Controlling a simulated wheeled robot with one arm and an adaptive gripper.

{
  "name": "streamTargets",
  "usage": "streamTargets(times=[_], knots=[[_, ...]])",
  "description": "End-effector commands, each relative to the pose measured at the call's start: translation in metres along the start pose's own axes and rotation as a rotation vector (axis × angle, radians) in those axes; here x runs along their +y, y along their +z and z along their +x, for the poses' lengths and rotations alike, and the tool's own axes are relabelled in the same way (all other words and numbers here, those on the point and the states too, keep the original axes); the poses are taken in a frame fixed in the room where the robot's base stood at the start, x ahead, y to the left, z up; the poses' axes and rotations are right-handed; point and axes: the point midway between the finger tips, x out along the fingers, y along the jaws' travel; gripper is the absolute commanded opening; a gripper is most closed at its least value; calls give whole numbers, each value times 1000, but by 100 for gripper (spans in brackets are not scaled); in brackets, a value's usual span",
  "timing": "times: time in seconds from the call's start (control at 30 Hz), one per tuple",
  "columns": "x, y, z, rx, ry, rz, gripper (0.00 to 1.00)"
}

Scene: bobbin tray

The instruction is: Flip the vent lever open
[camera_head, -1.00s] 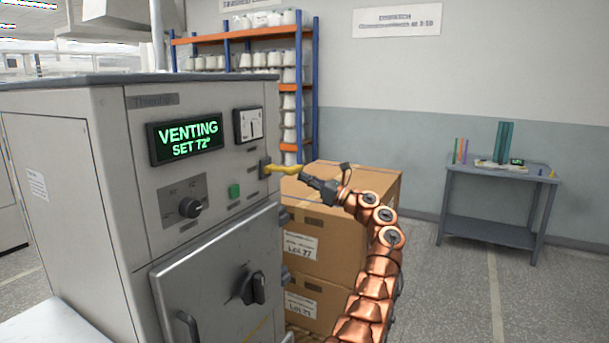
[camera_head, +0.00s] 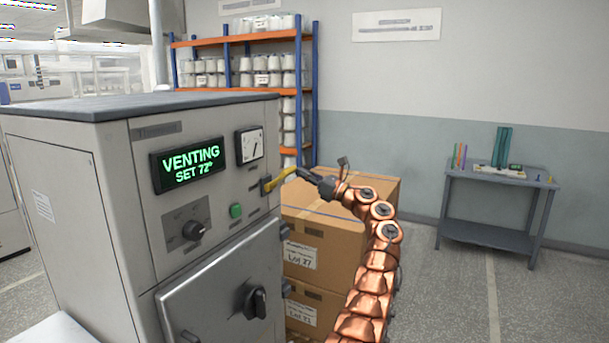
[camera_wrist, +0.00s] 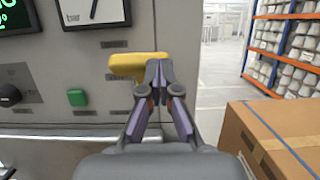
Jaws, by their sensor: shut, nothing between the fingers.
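The yellow vent lever (camera_head: 279,181) sits on the right edge of the grey machine's front panel. In the head view it slants up and to the right from its mount. It also shows in the wrist view (camera_wrist: 132,65), left of and partly behind my fingertips. My gripper (camera_head: 300,173) is at the lever's outer end. In the wrist view my gripper (camera_wrist: 158,70) has its fingertips together with nothing between them. The fingertips overlap the lever's right end in the picture; I cannot tell whether they touch it. The display (camera_head: 190,165) reads "VENTING SET 72°".
A gauge (camera_head: 249,145), a green button (camera_head: 236,211) and a dark knob (camera_head: 193,231) are on the panel. Stacked cardboard boxes (camera_head: 340,228) stand close below my arm. A bobbin shelf (camera_head: 313,95) is behind. A small table (camera_head: 485,237) stands at right, with open floor around it.

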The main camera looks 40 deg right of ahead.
Motion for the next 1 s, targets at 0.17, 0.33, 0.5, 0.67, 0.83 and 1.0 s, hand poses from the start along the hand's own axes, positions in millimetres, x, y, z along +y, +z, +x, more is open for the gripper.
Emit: streamTargets(times=[0.17, 0.33, 0.5, 0.67, 0.83, 1.0], knots=[[5, 5, 7, -7, 10, -1, 0], [6, 6, 9, -9, 13, -2, 0], [8, 7, 10, -10, 15, -2, 0], [8, 5, 10, -11, 17, -2, 0], [6, -5, 1, -9, 16, 0, 0], [1, -18, -16, -6, 8, 1, 0]])
